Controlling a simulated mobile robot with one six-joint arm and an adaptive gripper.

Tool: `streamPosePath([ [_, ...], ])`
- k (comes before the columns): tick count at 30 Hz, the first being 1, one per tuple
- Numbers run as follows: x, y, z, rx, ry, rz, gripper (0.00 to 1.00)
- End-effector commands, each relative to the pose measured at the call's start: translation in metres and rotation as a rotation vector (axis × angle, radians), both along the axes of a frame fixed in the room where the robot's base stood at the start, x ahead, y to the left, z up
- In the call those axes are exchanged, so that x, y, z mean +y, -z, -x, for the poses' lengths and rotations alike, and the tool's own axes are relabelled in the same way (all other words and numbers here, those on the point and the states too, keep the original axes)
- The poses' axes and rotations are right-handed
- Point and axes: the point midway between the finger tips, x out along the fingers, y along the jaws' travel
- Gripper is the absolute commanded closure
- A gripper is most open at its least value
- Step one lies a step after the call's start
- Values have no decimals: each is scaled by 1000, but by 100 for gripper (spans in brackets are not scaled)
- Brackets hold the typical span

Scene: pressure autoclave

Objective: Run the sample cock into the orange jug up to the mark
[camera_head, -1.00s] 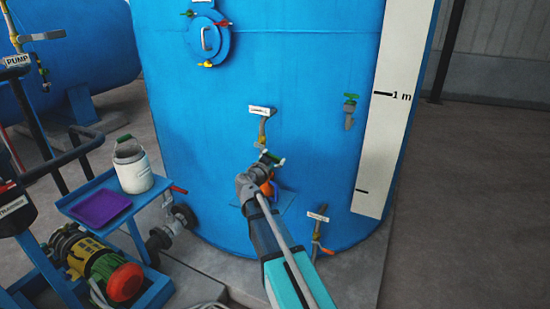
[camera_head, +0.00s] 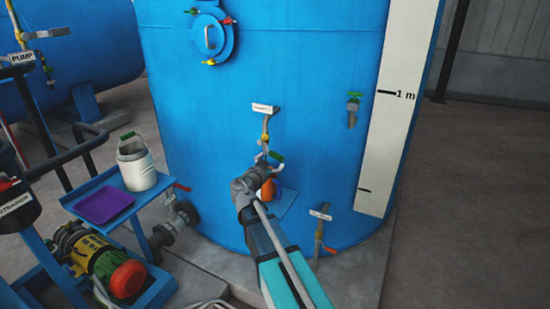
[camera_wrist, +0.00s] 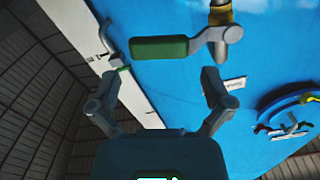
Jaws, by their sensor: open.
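The sample cock (camera_head: 266,135) hangs on the blue tank's front under a white tag, with a green lever handle (camera_head: 277,156). My gripper (camera_head: 266,166) is at this handle in the head view and hides part of the area below. In the wrist view my gripper (camera_wrist: 164,70) is open, its two fingers spread, with the green handle (camera_wrist: 160,47) lying across just beyond the fingertips. Nothing is held. I cannot tell whether a finger touches the handle. The orange jug (camera_head: 267,188) stands below the cock, mostly hidden behind my gripper; its mark and level are not visible.
The jug is by a small blue shelf (camera_head: 286,203) on the tank. Another green-handled cock (camera_head: 353,104) is to the right, beside the white scale (camera_head: 400,110). A lower valve (camera_head: 318,238) is near the floor. A blue cart (camera_head: 137,203) with a white can (camera_head: 136,165) stands left.

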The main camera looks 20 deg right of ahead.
Motion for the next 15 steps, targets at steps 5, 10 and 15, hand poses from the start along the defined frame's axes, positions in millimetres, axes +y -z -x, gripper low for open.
streamPosePath([
  [5, 22, 0, 25, 0, -1, 0, 0],
  [10, 39, 0, 42, 0, 0, 0, 0],
  [15, 50, 0, 52, 0, 1, 0, 0],
])
